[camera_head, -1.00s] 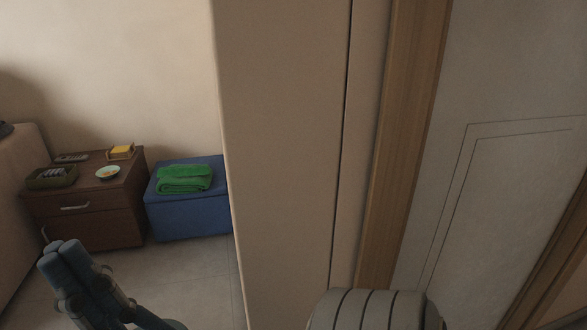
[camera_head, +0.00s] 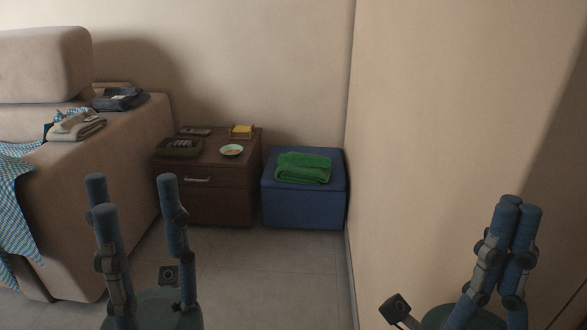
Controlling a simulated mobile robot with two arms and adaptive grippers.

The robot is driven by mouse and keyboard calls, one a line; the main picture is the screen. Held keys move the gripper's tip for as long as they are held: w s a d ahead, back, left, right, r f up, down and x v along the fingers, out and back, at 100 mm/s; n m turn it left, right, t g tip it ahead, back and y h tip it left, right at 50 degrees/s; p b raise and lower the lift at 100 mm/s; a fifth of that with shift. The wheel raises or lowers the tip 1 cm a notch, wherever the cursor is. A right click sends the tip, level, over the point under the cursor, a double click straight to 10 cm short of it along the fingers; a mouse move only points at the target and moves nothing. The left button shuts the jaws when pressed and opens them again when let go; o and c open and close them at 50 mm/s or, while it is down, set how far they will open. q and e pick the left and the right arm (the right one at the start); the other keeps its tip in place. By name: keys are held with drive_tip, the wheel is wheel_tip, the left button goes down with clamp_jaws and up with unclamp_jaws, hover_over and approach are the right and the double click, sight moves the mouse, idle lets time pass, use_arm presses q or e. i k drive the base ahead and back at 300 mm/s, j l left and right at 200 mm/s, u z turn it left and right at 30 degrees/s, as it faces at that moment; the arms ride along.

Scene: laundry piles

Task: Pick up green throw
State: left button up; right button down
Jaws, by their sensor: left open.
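The green throw (camera_head: 303,168) lies folded on top of the blue ottoman (camera_head: 303,206), beside the wall. My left gripper (camera_head: 135,196) is open and empty in the lower left, its blue fingers spread apart. It is in front of the sofa and cabinet, well short of the throw. My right gripper (camera_head: 516,212) is in the lower right in front of the beige wall. Its fingers are close together with nothing visible between them. Neither gripper touches the throw.
A dark wooden cabinet (camera_head: 216,206) left of the ottoman holds a bowl (camera_head: 231,150), a yellow box (camera_head: 242,131), a tray (camera_head: 180,147) and a remote (camera_head: 195,131). A beige sofa (camera_head: 120,150) with folded clothes stands left. Floor (camera_head: 270,275) before the ottoman is clear.

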sight(296, 168)
drive_tip(key=j, duration=0.2)
drive_tip(key=i+j+z, duration=0.15)
drive_tip(key=i+j, duration=0.4)
drive_tip(key=i, duration=0.2)
drive_tip(key=i+j+z, duration=0.15)
drive_tip(key=i+j, duration=0.5)
drive_tip(key=i+j+z, duration=0.2)
drive_tip(key=i+j, duration=0.55)
drive_tip(key=i+j+z, duration=0.15)
drive_tip(key=i+j, duration=0.5)
drive_tip(key=j, duration=0.2)
